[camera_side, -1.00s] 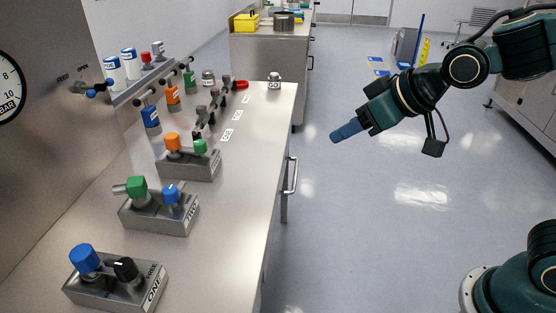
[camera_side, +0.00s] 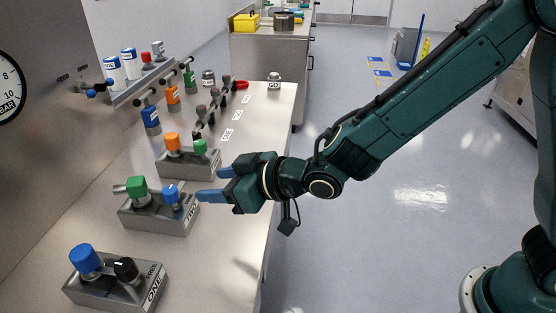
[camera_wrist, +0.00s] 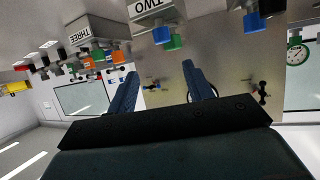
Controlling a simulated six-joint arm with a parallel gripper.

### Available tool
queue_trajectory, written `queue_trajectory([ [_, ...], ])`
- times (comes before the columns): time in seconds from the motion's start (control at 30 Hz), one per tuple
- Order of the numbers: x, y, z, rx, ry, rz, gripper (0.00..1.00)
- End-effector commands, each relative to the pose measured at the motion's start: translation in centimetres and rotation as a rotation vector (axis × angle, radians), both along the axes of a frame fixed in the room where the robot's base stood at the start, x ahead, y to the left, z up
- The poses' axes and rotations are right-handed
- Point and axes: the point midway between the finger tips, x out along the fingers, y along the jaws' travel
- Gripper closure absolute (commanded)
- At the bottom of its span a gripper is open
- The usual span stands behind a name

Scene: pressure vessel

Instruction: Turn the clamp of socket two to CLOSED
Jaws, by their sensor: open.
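Socket two (camera_side: 150,218) is the middle grey block on the bench. A green plug (camera_side: 136,187) sits on its left and a blue clamp knob (camera_side: 172,192) on its right, beside the TWO label. My gripper (camera_side: 213,184) is open and empty, fingers pointing left, just right of the blue knob and apart from it. In the wrist view the picture is upside down; socket two (camera_wrist: 157,17) is at the top with the blue knob (camera_wrist: 161,36) and green plug (camera_wrist: 174,43), beyond my spread fingers (camera_wrist: 158,82). I cannot read the clamp's setting.
Socket one (camera_side: 112,290), with a blue plug and black knob, is nearer the camera. Socket three (camera_side: 188,165), with orange and green tops, is just behind, close to my upper finger. Bottles and handles line the back of the bench. The bench front (camera_side: 235,265) is clear.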

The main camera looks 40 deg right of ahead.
Motion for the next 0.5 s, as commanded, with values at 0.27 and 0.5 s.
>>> queue_trajectory([
  [0.27,-0.01,0.64,-0.33,0.005,-0.010,0.011,0.49],
  [0.5,0.60,0.96,-0.60,0.005,-0.009,0.010,0.49],
])
